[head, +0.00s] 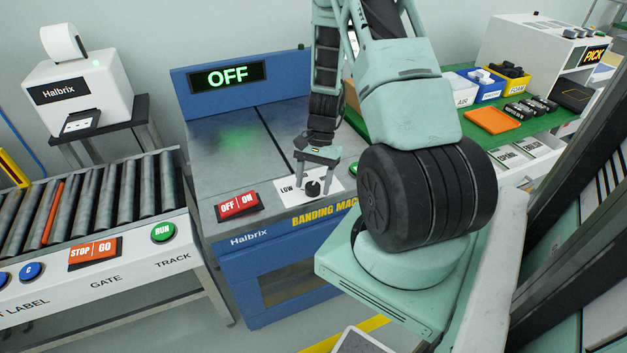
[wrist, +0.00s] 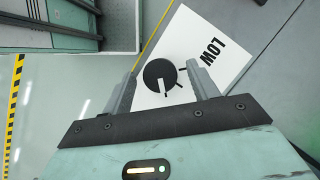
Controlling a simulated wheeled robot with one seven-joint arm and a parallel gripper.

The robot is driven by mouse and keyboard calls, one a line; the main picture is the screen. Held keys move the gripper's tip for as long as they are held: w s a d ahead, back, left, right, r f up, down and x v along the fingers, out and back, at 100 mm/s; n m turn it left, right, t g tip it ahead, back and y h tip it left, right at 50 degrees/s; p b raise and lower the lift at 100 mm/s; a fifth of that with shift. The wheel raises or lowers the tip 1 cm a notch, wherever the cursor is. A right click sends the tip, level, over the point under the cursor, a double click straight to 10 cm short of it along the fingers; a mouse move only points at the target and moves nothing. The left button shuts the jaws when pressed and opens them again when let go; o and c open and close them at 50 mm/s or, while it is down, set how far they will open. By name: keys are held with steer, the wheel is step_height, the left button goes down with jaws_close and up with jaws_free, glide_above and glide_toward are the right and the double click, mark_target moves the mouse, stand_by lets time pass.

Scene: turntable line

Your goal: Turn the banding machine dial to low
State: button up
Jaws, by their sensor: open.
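The banding machine (head: 290,235) is blue with a grey top, and its display (head: 228,76) reads OFF. Its black round dial (head: 313,188) sits on a white plate with the word LOW at its left. The mark points down in that view, not at the word LOW. My gripper (head: 316,178) is open above the dial. In the wrist view its fingers (wrist: 162,85) stand on either side of the dial; contact cannot be told.
A red OFF/ON switch (head: 238,205) lies left of the dial, and a green button (head: 353,169) is close by to the right. A roller conveyor (head: 95,205) with STOP/GO and RUN controls stands at the left. A green bench (head: 470,130) with bins is at the right.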

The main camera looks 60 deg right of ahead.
steer(key=c, duration=1)
steer(key=shift+n, duration=0.4)
steer(key=n, duration=0.1)
steer(key=n+g+p, duration=0.1)
steer(key=n, duration=0.1)
steer(key=shift+w+r+n+g+h+p, duration=0.1)
steer(key=shift+w+n+g+h+p, duration=0.05)
steer(key=shift+n+g+h+p, duration=0.15)
steer(key=n+g+h+p, duration=0.1)
steer(key=n, duration=0.3)
steer(key=shift+w+a+n, duration=0.1)
steer(key=shift+n, duration=0.2)
steer(key=n+h, duration=0.1)
steer(key=n, duration=0.1)
steer(key=n+p, duration=0.1)
steer(key=n, duration=0.1)
steer(key=shift+a+g+h, duration=0.1)
steer(key=shift+g+h, duration=0.3)
steer(key=shift+a+n+h+p, duration=0.15)
steer(key=shift+n+h, duration=0.3)
steer(key=shift+n, duration=0.8)
steer(key=shift+d+n+h+p, duration=0.15)
steer(key=shift+n+h, duration=0.3)
steer(key=shift+n, duration=0.8)
steer(key=shift+a, duration=0.1)
